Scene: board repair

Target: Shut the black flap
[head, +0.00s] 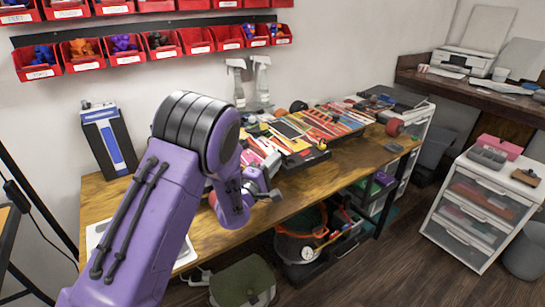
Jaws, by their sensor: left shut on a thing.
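My purple left arm comes in from the lower left, and its gripper (268,192) is low over the front edge of the wooden workbench (235,232). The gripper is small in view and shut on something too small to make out. Just behind it on the bench lies a cluttered board (292,145) with red, orange and pink parts. A black piece (305,160) lies along its front edge; I cannot tell whether it is the black flap or how far it stands open. My forearm and wrist hide part of the bench. My right gripper is out of view.
A blue and black box (108,138) stands at the bench's left end. Spray bottles (261,82) stand behind the board. Red bins (85,60) hang on the wall. A white drawer unit (480,205) stands right, past open floor.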

